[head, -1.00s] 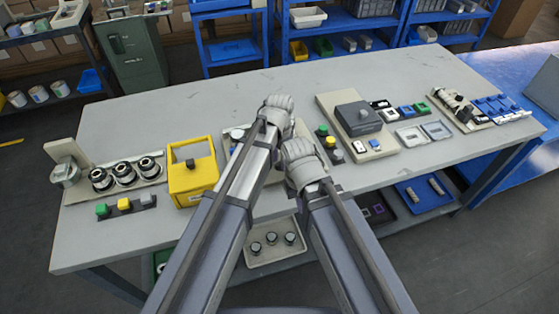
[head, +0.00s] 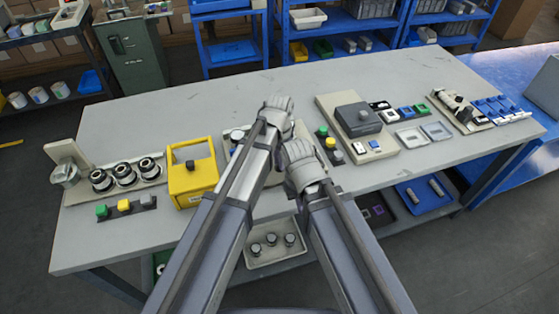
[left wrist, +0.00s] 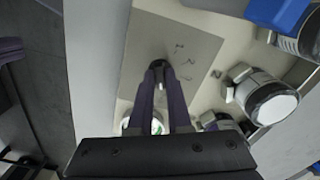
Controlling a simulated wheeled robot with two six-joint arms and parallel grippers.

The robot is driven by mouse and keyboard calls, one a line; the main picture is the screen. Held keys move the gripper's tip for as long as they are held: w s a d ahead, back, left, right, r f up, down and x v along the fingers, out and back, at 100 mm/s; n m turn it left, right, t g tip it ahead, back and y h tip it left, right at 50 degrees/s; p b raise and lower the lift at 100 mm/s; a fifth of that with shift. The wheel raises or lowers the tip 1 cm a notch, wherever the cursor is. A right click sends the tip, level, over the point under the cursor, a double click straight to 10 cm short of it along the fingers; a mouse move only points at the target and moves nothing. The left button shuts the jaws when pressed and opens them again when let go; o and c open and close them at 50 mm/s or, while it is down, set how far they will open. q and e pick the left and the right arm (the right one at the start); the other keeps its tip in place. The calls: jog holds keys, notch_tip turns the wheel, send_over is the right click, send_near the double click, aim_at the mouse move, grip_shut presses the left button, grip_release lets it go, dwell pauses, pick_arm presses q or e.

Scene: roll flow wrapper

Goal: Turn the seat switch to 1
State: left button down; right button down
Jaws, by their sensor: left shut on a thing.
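In the left wrist view, a pale square plate (left wrist: 190,32) carries small dark marks, too small to read. My left gripper (left wrist: 158,70) is over this plate, with its two dark fingers closed together on a small dark knob, the seat switch (left wrist: 158,62). The fingers hide most of the knob, so its pointing direction cannot be told. In the head view, my left wrist hides the fingers and much of the board (head: 237,133) beneath. My right gripper (head: 302,168) is beside the left one in the head view; its fingers are hidden.
A yellow box (head: 192,188) stands left of my arms. A strip of coloured buttons (head: 329,144) and a beige board with a grey block (head: 358,118) are to the right. In the left wrist view, a round metal fitting (left wrist: 265,97) is beside the plate. The table's back is clear.

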pick_arm(q)
jog(key=n, duration=0.3)
jog(key=shift+n, duration=0.3)
jog(key=n, duration=0.3)
jog(key=shift+n, duration=0.4)
jog(key=n, duration=0.9)
jog(key=shift+n, duration=0.4)
jog(key=n, duration=0.3)
jog(key=shift+n, duration=0.4)
jog(key=n, duration=0.6)
jog(key=shift+n, duration=0.4)
